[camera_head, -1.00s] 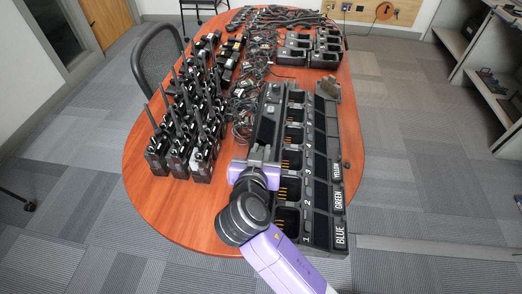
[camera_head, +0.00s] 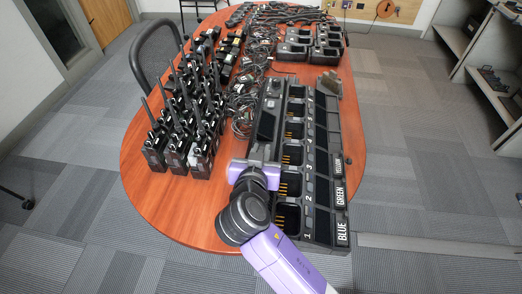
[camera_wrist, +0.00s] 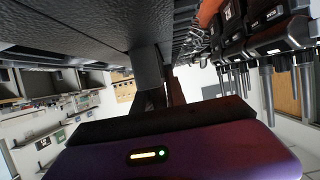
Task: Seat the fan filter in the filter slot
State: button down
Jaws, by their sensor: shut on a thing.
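My gripper (camera_head: 260,160) is low at the left long side of the black multi-bay charger (camera_head: 326,140), about midway along its near half. In the wrist view my gripper (camera_wrist: 158,98) is shut on a small grey block, which I take to be the fan filter (camera_wrist: 147,68). The block reaches up to a large dark surface (camera_wrist: 70,25); I cannot tell whether they touch. In the head view my gripper hides the held piece. A dark rectangular recess or panel (camera_head: 267,125) shows on the charger's left strip just beyond my gripper; I cannot tell whether it is the filter slot.
Upright radios with antennas (camera_head: 185,135) crowd the table left of the charger. Tangled cables (camera_head: 245,100) lie beyond, and small chargers (camera_head: 310,42) stand at the back. A brownish piece (camera_head: 330,83) is at the charger's far end. The near-left tabletop (camera_head: 175,210) is clear.

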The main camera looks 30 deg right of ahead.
jog(key=shift+f, duration=0.25)
jog(key=c, duration=1.3)
grip_release()
jog(key=shift+s+a+r, duration=0.1)
jog(key=v, duration=0.7)
jog(key=shift+s+a+r+b, duration=0.15)
jog(key=shift+s+b, duration=0.1)
jog(key=shift+b, duration=0.1)
